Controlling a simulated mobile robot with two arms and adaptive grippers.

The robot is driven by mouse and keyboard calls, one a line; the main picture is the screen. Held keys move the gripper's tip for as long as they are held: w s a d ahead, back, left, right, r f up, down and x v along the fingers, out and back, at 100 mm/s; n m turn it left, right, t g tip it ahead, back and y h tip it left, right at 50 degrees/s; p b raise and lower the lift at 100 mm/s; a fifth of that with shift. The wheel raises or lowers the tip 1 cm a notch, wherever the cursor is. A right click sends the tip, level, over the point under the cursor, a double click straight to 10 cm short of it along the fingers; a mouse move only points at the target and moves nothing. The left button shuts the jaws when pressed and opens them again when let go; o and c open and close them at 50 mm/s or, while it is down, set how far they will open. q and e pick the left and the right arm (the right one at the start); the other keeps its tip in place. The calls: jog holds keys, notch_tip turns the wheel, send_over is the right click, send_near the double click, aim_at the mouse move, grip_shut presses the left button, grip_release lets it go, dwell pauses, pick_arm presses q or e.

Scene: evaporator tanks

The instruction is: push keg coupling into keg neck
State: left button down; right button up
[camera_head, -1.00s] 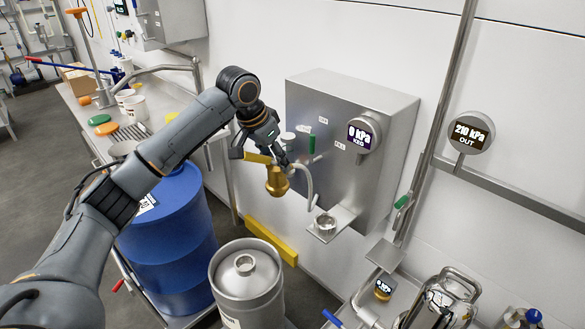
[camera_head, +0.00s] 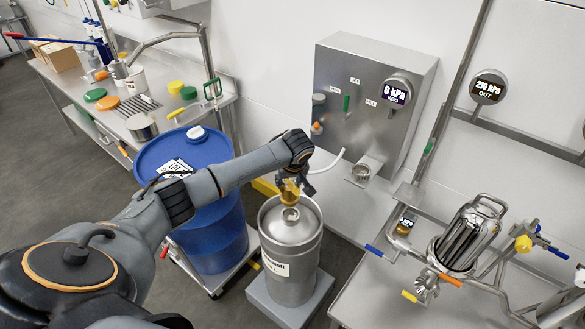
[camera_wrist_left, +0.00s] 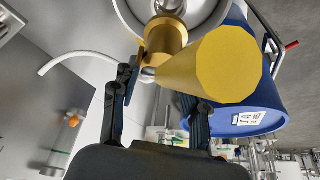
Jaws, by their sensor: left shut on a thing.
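The brass-coloured keg coupling (camera_head: 289,194) is in my left gripper (camera_head: 292,182), which is shut on it above the steel keg (camera_head: 291,262). The coupling sits right over the keg neck (camera_head: 291,214). I cannot tell whether it touches the neck or is just above it. In the left wrist view the coupling (camera_wrist_left: 166,36) and its wide yellow handle (camera_wrist_left: 222,65) fill the space before the fingers, with the keg's top rim (camera_wrist_left: 128,18) behind. A pale hose (camera_head: 328,165) runs from the coupling side toward the wall panel. My right gripper is out of view.
A blue drum (camera_head: 215,235) stands close left of the keg, under my left arm. A steel wall panel (camera_head: 372,75) with a gauge (camera_head: 396,92) is behind. A steel bench (camera_head: 372,300) with piping is at the right. The keg stands on a grey plinth (camera_head: 262,298).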

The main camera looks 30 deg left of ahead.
pick_arm(q)
jog(key=shift+w+d, duration=0.1)
jog(key=shift+w, duration=0.15)
jog(key=shift+s+r+p, duration=0.1)
jog(key=shift+r+p, duration=0.05)
jog(key=shift+p, duration=0.4)
jog(key=shift+f, duration=0.45)
jog(key=shift+f+b, duration=0.6)
jog(key=shift+f, duration=0.15)
jog(key=shift+f+b, duration=0.55)
jog(key=shift+f, duration=0.8)
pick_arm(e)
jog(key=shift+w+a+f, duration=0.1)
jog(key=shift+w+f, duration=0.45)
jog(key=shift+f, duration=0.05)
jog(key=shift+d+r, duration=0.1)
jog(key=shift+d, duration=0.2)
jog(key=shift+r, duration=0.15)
pick_arm(q)
jog(key=shift+p, duration=0.45)
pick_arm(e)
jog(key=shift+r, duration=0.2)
